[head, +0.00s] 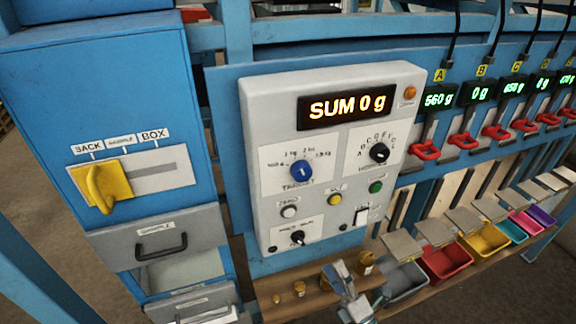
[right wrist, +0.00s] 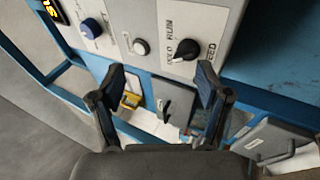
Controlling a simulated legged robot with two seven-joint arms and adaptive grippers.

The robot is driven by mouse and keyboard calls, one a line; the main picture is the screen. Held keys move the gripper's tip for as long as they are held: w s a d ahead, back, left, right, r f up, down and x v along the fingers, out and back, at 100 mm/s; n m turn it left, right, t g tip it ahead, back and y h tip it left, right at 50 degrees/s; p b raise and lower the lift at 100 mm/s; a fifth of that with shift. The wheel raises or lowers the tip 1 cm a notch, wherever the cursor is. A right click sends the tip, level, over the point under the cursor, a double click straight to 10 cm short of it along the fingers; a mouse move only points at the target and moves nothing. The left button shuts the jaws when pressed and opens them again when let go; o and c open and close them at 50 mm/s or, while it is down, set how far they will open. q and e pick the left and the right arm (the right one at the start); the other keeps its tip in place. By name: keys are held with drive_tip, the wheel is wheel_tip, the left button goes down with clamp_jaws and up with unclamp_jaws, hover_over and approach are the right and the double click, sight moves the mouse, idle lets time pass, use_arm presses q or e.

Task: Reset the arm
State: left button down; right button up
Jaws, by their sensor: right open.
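My right gripper (head: 343,284) shows at the bottom middle of the head view, in front of the wooden shelf below the grey control panel (head: 262,140). In the right wrist view its two dark fingers (right wrist: 160,88) stand wide apart, with nothing held between them. The panel, with a blue knob (right wrist: 91,28) and a black knob (right wrist: 184,50), lies beyond the fingertips there. My left gripper is in neither view.
A blue cabinet (head: 95,90) with a yellow lever (head: 100,187) and grey drawers stands at left. Small brass weights (head: 299,289) sit on the wooden shelf. Coloured bins, such as the red one (head: 447,262), line the right under scale displays.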

drive_tip(key=d+f+m+g+h, duration=0.1)
drive_tip(key=d+f+m+h, duration=0.85)
drive_tip(key=m+h, duration=0.35)
drive_tip(key=s+d+f+m+g+h, duration=0.1)
drive_tip(key=s+d+f+m+g, duration=0.15)
drive_tip(key=f, duration=0.25)
drive_tip(key=s+d+f+m+g, duration=0.1)
drive_tip(key=s+f+m+g, duration=0.1)
drive_tip(key=f+m+g, duration=0.3)
drive_tip(key=s+a+f+m+g+y, duration=0.25)
drive_tip(key=s+f+g, duration=0.7)
drive_tip(key=s, duration=0.65)
drive_tip(key=s+f, duration=0.2)
drive_tip(key=f, duration=1.4)
drive_tip(key=s+f, duration=0.2)
drive_tip(key=f, duration=1.3)
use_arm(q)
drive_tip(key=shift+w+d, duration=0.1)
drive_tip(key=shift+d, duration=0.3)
use_arm(e)
drive_tip(key=s+d+f+g, duration=0.1)
drive_tip(key=s+d+f, duration=0.1)
drive_tip(key=s+f, duration=1.1)
drive_tip(key=s, duration=0.3)
drive_tip(key=shift+d+f, duration=0.2)
drive_tip(key=shift+d, duration=0.05)
